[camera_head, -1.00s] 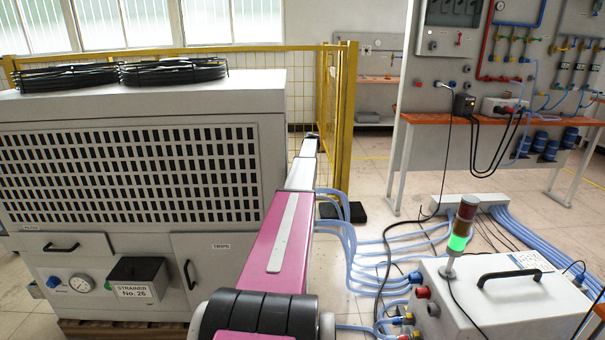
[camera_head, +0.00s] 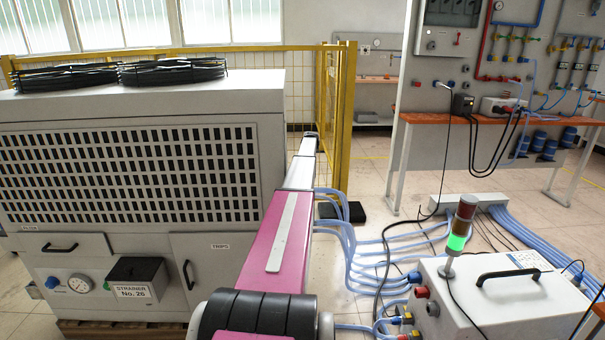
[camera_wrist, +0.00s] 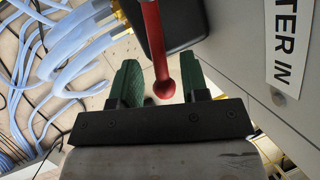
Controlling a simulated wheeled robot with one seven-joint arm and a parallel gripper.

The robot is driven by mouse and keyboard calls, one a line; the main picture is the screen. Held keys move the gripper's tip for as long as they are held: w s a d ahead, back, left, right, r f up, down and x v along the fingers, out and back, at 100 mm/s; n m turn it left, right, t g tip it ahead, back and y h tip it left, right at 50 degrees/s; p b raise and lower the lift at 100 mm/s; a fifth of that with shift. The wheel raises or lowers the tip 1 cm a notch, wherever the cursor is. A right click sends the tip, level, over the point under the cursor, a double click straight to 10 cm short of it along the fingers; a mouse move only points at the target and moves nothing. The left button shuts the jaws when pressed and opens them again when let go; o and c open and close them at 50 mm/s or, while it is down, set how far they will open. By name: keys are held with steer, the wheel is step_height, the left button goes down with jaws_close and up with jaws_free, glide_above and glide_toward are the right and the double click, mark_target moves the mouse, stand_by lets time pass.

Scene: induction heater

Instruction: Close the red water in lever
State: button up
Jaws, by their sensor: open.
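The red water in lever (camera_wrist: 153,42) shows in the wrist view as a red bar with a rounded knob at its lower end. It runs down from the top of the picture, in front of a black box-like part. My gripper (camera_wrist: 160,78) has two green fingers spread apart. The lever's knob appears between them in the picture, with a gap on each side; I cannot tell how deep it sits. A white label (camera_wrist: 285,48) reading "TER IN" is on the grey panel to the right. The lever and my gripper are hidden in the head view.
A large grey cabinet (camera_head: 140,108) fills the left of the head view. A yellow mesh fence (camera_head: 340,120) stands behind it. Blue hoses (camera_head: 360,262) run over the floor to a grey unit (camera_head: 470,300). Blue hoses (camera_wrist: 70,50) also lie left of the lever in the wrist view.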

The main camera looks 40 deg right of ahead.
steer(key=shift+w+d+r, duration=0.1)
steer(key=shift+d+r, duration=0.2)
steer(key=shift+d, duration=0.1)
steer(key=w+d, duration=0.1)
steer(key=d, duration=1)
steer(key=shift+w+d, duration=0.2)
steer(key=shift+w, duration=0.1)
steer(key=shift+s+a, duration=0.25)
steer(key=c, duration=0.7)
steer(key=s+a+r+t+h, duration=0.1)
steer(key=s+a, duration=0.1)
steer(key=s+a+r+t+h, duration=0.1)
steer(key=s+a, duration=0.1)
steer(key=s, duration=0.1)
steer(key=s+a+r+t+h, duration=0.1)
steer(key=s+a+t, duration=0.1)
steer(key=s, duration=0.1)
steer(key=shift+a+r, duration=0.35)
steer(key=shift+a, duration=0.05)
jaws_close()
steer(key=s+a+r+t+h, duration=0.3)
steer(key=s+r, duration=0.1)
steer(key=s, duration=0.1)
steer(key=w+a+f, duration=0.1)
steer(key=w+f, duration=0.7)
steer(key=shift+w+a+f, duration=0.3)
steer(key=shift+w+f, duration=0.1)
